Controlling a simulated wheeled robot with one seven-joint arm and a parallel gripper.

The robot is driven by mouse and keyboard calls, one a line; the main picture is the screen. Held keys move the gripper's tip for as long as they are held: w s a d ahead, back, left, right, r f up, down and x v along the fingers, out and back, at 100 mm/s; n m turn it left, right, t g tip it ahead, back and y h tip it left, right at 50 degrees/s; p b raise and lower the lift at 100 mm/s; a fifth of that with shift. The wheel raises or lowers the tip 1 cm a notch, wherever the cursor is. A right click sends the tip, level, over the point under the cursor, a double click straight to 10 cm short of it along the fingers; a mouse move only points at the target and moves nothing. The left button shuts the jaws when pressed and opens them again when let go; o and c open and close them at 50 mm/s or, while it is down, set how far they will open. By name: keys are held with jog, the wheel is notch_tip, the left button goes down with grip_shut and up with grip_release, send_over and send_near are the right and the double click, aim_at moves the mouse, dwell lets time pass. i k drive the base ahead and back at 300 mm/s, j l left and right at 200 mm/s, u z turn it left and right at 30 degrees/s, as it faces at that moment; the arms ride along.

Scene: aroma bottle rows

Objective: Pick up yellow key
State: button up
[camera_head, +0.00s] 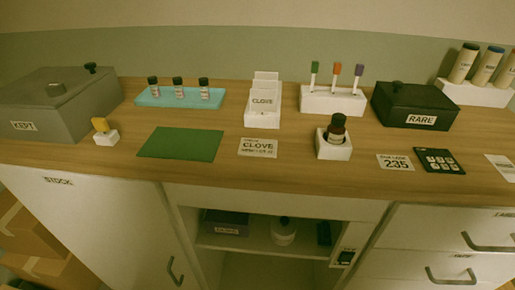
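A small yellow key (99,124) stands upright in a small white block (106,138) on the left part of the wooden counter. It is in front of the grey box labelled KEPT (52,112) and to the left of a green mat. Only the key's yellow upper part shows. My gripper is not in the head view, so its state is hidden.
On the counter (232,176) are a green mat (180,144), a teal tray (151,99) with small bottles, a white card holder (262,118), a bottle in a white stand (333,151), a black RARE box (413,115) and a keypad (438,160). Cabinets and drawers lie below.

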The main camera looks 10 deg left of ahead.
aim_at(100, 123)
jog(key=i+j+u, duration=0.25)
jog(key=i+j, duration=0.3)
jog(key=i+j+u, duration=0.25)
jog(key=i+j, duration=0.35)
jog(key=j, duration=0.1)
